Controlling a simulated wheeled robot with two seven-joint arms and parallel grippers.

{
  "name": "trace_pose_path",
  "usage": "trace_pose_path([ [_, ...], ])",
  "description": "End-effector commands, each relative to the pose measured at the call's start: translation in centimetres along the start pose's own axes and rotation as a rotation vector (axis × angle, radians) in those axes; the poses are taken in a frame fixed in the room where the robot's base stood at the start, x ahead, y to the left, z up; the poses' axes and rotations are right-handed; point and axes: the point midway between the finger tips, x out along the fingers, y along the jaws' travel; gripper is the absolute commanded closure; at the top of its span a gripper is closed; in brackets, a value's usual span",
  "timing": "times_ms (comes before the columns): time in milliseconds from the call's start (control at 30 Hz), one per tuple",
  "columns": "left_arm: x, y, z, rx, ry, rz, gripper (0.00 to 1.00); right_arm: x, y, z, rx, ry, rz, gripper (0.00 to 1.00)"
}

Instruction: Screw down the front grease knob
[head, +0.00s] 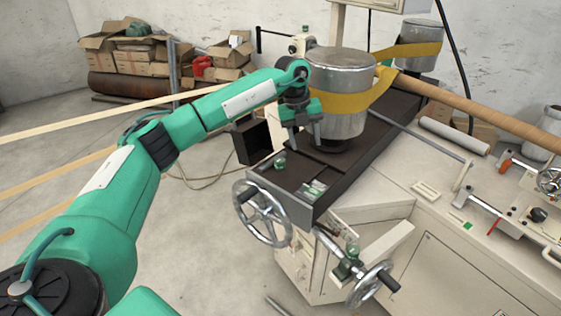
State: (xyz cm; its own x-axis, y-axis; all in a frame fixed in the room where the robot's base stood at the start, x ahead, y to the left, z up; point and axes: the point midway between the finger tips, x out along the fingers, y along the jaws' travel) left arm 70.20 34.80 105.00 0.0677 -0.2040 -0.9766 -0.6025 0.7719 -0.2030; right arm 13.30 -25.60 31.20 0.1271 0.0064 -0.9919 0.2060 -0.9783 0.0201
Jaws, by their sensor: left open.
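My left gripper (304,141) points down over the dark slide bed, its jaws apart and nothing seen between them. A small green-and-metal knob (280,161) stands on the left end of the bed, just below and left of the fingers, apart from them. A second green fitting (346,264) sits lower, at the shaft of the front handwheel (371,284). Which of the two is the front grease knob, I cannot tell for sure. My right gripper is out of view.
A large metal drum (341,85) with a yellow belt (362,100) stands right beside my left gripper. A spoked handwheel (262,213) sticks out at the bed's left end. A small plate (313,189) lies on the bed. Open floor lies to the left.

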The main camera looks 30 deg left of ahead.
Motion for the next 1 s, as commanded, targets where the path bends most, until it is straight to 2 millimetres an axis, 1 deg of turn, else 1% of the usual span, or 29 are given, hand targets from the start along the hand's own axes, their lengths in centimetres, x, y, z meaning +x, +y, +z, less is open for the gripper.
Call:
trace_pose_path([
  [33, -1.7, 1.6, 1.2, -0.043, -0.031, 0.057, 0.49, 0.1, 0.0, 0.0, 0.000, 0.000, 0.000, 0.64],
  [100, -3.4, 3.5, 2.2, -0.094, -0.059, 0.124, 0.49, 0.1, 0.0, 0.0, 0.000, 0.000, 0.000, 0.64],
  [133, -4.0, 4.1, 2.5, -0.112, -0.069, 0.145, 0.49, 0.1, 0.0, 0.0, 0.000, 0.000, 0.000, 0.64],
  [233, -5.0, 5.3, 3.1, -0.149, -0.085, 0.190, 0.49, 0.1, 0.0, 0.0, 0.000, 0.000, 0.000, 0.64],
  [333, -4.9, 5.8, 3.2, -0.159, -0.088, 0.205, 0.49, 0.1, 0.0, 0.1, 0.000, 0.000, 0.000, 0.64],
  [467, -3.2, 6.2, 3.3, -0.158, -0.086, 0.205, 0.49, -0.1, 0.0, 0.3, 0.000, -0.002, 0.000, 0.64],
  [800, 3.8, 7.5, 3.8, -0.157, -0.085, 0.203, 0.49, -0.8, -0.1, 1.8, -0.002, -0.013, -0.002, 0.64],
  [1000, 6.8, 8.1, 3.9, -0.156, -0.085, 0.201, 0.49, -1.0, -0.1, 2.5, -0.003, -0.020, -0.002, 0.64],
])
